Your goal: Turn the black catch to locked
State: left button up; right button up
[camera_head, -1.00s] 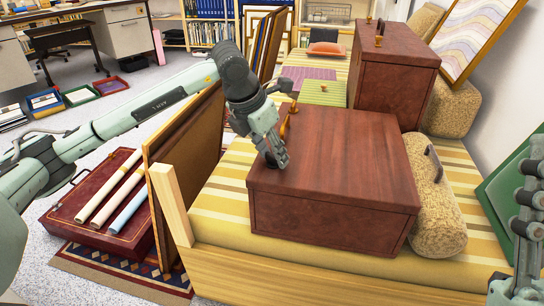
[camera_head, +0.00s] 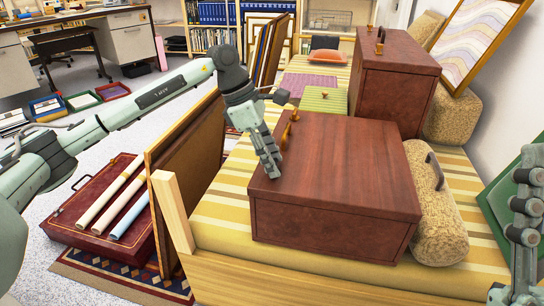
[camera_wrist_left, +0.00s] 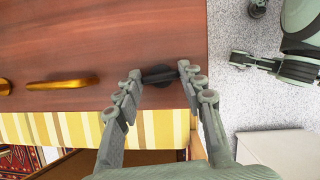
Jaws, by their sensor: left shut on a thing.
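The black catch (camera_wrist_left: 160,75) is on the top of a reddish-brown wooden case, near one edge. In the left wrist view it lies between the fingertips of my left gripper (camera_wrist_left: 158,78), which is shut on it. In the head view my left gripper (camera_head: 274,170) reaches down to the left edge of the case (camera_head: 340,165), and its fingers hide the catch. The catch's long side runs roughly across the gap between the fingers. My right gripper (camera_head: 522,240) is at the right edge of the head view; its fingers are too unclear to judge.
A brass handle (camera_head: 289,128) stands on the case beside my left gripper; it also shows in the left wrist view (camera_wrist_left: 62,84). A woven bolster (camera_head: 436,205) lies against the case's right side. A second case (camera_head: 395,75) stands behind. A framed panel (camera_head: 185,170) leans at left.

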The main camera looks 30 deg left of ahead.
pick_arm(q)
jog(key=shift+m+g, duration=0.3)
jog(key=shift+m, duration=0.4)
pick_arm(e)
jog(key=shift+w+a+f+g, duration=0.2)
jog(key=shift+w+f+g, duration=0.1)
jog(key=shift+g, duration=0.1)
pick_arm(q)
jog(key=o, duration=1.2)
jog(key=shift+c, duration=0.2)
pick_arm(e)
jog(key=shift+r, duration=0.1)
pick_arm(q)
jog(key=v, duration=1.2)
jog(key=shift+a, duration=0.1)
